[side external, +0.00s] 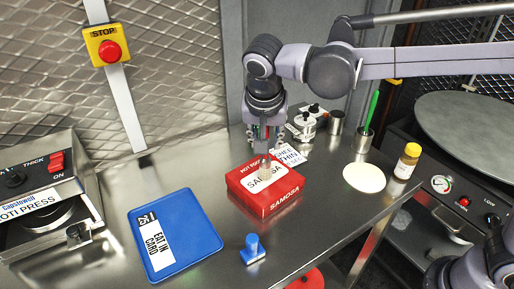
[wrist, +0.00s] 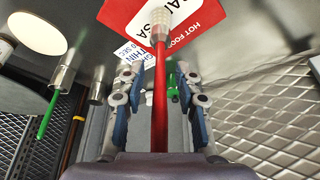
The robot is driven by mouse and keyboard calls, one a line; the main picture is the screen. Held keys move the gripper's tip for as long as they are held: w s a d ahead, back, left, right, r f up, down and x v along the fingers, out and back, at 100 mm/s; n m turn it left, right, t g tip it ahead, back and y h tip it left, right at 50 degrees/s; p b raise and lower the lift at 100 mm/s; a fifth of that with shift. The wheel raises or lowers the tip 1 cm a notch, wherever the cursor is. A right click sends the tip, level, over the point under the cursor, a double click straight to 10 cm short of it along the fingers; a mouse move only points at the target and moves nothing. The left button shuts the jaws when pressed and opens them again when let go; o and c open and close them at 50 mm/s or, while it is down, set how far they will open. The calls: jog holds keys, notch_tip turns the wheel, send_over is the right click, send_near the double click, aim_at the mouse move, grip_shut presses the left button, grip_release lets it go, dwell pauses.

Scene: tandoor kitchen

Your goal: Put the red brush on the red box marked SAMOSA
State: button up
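The red box marked SAMOSA (side external: 282,207) lies on the steel counter in the side external view; part of it shows at the top of the wrist view (wrist: 205,12). The red brush (wrist: 160,95) has a red handle and a pale bristle head. In the side external view its bristle head (side external: 265,171) is down at the box's top label, with the handle upright; whether it touches is hard to tell. My gripper (wrist: 160,75) is above the box, around the handle. Its fingers stand apart, with gaps showing on both sides of the handle.
A blue EAT IN card (side external: 190,249) and a blue stamp-like piece (side external: 252,250) lie left and in front. A flatbread (side external: 364,177), an oil bottle (side external: 408,160) and a metal cup (side external: 362,140) with a green-handled tool are right. White-labelled containers (side external: 303,122) stand behind.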

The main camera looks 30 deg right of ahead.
jog(key=v, duration=1.1)
jog(key=shift+s+r, duration=0.2)
jog(key=shift+a, duration=0.1)
jog(key=s+d+f+n+t+y, duration=0.1)
jog(key=s+d+f+n, duration=0.1)
jog(key=d+f, duration=0.3)
jog(key=s+d+f+n+t+y, duration=0.1)
jog(key=s+d+f+n, duration=0.2)
jog(key=d, duration=0.6)
jog(key=s+d+f+n+t, duration=0.1)
jog(key=s+d+f+n, duration=0.1)
jog(key=s+d+f, duration=0.3)
notch_tip(320, 180, down, 2)
jog(key=shift+s+d+f+n+t+y, duration=0.3)
jog(key=shift+s+d+t+y, duration=0.1)
jog(key=shift+d, duration=0.5)
